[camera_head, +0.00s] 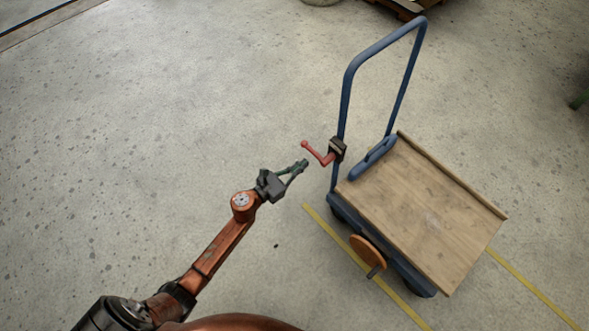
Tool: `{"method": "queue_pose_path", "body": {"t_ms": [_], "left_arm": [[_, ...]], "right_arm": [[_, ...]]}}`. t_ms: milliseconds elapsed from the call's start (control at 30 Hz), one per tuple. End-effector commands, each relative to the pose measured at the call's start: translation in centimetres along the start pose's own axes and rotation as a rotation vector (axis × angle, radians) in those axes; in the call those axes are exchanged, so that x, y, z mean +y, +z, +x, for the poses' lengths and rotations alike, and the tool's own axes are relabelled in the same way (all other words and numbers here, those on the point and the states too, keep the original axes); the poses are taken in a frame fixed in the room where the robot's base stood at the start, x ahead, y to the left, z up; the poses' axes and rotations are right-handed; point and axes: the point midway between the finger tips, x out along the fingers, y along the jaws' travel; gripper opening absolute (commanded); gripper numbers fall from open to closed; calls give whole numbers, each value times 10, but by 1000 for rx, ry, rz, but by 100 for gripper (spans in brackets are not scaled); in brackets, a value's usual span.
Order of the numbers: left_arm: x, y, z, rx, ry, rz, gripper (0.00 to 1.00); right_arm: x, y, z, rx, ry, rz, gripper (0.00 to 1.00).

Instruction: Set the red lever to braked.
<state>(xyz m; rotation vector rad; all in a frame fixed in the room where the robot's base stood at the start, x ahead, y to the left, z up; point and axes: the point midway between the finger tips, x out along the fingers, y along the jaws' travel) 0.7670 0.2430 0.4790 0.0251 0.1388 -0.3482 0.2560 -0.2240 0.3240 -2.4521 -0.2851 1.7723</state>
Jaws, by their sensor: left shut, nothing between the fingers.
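The red lever (316,154) sticks out to the left from a dark bracket (337,149) on the upright of a blue hand cart. It has a round knob at its free end, which points up and left. My left gripper (303,164) is shut and empty, just below and left of the lever. In the picture its tip is close to the lever; I cannot tell whether they touch. My right gripper is not in view.
The cart's blue push handle (349,80) rises above a wooden deck (425,215), which is bare. An orange disc (367,252) sits at the cart's near side. Yellow lines (320,220) mark the floor. The concrete floor (150,120) at left is clear.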

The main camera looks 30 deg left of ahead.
Motion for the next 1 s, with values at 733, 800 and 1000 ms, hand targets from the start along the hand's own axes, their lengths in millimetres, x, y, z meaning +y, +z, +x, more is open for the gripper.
{"method": "queue_pose_path", "body": {"t_ms": [733, 800, 1000], "left_arm": [[0, 38, 17, 1, 1, -2, 0], [0, 37, 17, 1, 1, -2, 0], [0, 38, 17, 0, 2, 6, 0]], "right_arm": [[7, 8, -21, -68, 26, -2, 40], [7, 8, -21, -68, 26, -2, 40], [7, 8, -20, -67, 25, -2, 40]]}}
